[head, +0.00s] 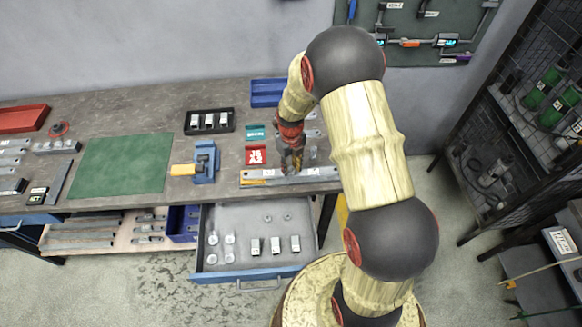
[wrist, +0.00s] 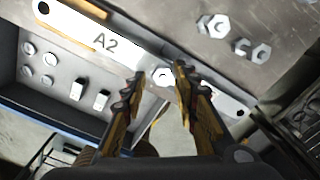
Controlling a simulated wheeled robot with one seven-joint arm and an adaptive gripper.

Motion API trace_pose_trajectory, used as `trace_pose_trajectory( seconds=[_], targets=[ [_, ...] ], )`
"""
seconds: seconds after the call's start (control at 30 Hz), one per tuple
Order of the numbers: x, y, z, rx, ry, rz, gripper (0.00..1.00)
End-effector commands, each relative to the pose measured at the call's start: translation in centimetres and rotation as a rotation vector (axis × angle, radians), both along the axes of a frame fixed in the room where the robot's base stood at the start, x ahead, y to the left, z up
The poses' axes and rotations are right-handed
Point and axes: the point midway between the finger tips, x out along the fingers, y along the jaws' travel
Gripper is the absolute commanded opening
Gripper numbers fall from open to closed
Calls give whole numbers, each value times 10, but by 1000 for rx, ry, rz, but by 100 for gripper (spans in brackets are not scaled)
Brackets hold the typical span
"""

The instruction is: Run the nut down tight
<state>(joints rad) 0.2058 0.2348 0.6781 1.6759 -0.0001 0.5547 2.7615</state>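A long pale galvanized bracket marked A2 (wrist: 75,28) runs diagonally across the wrist view. In the head view, the bracket (head: 318,174) lies along the front edge of the workbench, under my gripper (head: 291,166). A bright hex nut (wrist: 162,76) shows on the bracket between the two fingertips of my gripper (wrist: 159,73). The fingers are apart, one on each side of the nut. A gap shows on the left side; contact on the right cannot be told. The nut's height on its stud is not visible.
Several loose hex fasteners (wrist: 240,47) lie on the bench beyond the bracket. An open drawer (head: 218,266) with metal parts sits below the bench edge. A blue clamp (head: 205,160) and a green mat (head: 122,163) are to the left. A red box (head: 256,156) stands close behind the bracket.

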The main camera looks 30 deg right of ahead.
Motion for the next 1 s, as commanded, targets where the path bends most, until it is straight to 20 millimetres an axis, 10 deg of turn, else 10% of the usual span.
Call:
trace_pose_trajectory(
  seconds=[1.0],
  targets=[
    [1,0,0,1,-1,716,30]
  ],
)
